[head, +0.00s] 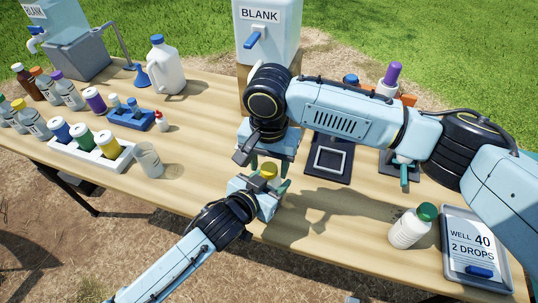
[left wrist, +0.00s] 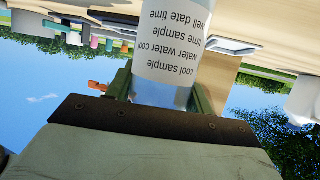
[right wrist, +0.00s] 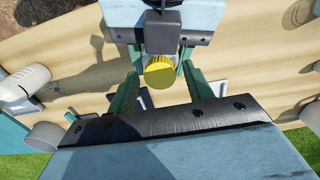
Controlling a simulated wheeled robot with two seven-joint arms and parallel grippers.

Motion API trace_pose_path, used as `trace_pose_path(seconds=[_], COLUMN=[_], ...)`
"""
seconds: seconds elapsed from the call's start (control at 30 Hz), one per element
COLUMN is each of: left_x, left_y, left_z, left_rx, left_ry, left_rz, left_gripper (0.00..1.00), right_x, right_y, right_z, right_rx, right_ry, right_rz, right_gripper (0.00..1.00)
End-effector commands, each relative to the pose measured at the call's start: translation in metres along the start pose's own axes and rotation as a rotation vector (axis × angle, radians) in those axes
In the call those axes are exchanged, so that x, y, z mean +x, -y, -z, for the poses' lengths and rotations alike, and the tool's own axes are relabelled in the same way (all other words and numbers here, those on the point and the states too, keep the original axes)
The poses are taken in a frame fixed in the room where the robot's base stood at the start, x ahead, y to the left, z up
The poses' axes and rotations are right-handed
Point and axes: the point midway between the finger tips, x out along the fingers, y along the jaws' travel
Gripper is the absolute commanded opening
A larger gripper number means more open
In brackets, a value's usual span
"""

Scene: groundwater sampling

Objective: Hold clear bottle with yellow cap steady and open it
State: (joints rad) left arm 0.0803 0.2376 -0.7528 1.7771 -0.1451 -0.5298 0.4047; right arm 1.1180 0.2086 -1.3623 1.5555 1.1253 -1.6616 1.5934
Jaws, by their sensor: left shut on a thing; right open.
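The clear bottle's yellow cap (right wrist: 159,74) shows in the right wrist view, and also in the head view (head: 268,171). The bottle body (left wrist: 172,50) carries a white printed label in the left wrist view. My left gripper (left wrist: 160,95) is shut on the bottle below its label. My right gripper (right wrist: 163,88) is open, with one finger on each side of the yellow cap and gaps between. In the head view the right arm reaches over from the right, above the bottle near the table's front edge. Most of the bottle body is hidden there.
A white bottle with a green cap (head: 411,226) and a tray with a well card (head: 470,235) stand at right. A clear beaker (head: 149,160) and a white rack (head: 90,158) stand at left. A BLANK container (head: 268,30) is behind.

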Motion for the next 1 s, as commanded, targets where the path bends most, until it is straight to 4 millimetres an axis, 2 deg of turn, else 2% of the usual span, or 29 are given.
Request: trace_pose_path(seconds=[0.2, 0.23, 0.57, 0.67, 0.9, 1.0], left_x=[0.0000, 0.0000, 0.0000, 0.0000, 0.0000, 0.0000], left_y=[0.0000, 0.0000, 0.0000, 0.0000, 0.0001, 0.0001], left_z=[-0.0002, -0.0001, -0.0001, -0.0002, -0.0002, -0.0002], left_rx=[0.000, 0.000, 0.000, 0.000, 0.000, 0.000], left_ry=[0.000, 0.000, 0.000, 0.000, 0.000, 0.000], left_rz=[0.000, 0.000, 0.000, 0.000, 0.000, 0.000], left_gripper=[0.00, 0.00, 0.00, 0.00, 0.00, 0.00], right_x=[0.0006, 0.0006, 0.0003, 0.0002, 0.0000, -0.0001], right_y=[-0.0001, -0.0002, -0.0001, -0.0001, -0.0002, -0.0002], right_z=[0.0001, 0.0002, 0.0002, 0.0002, 0.0001, 0.0002], right_rx=[0.000, 0.000, 0.000, -0.013, -0.241, -0.288], right_ry=[0.000, 0.000, 0.000, 0.000, 0.000, 0.000], right_rz=[0.000, 0.000, 0.000, 0.000, -0.001, -0.001], right_gripper=[0.51, 0.48, 0.05, 0.05, 0.05, 0.05])
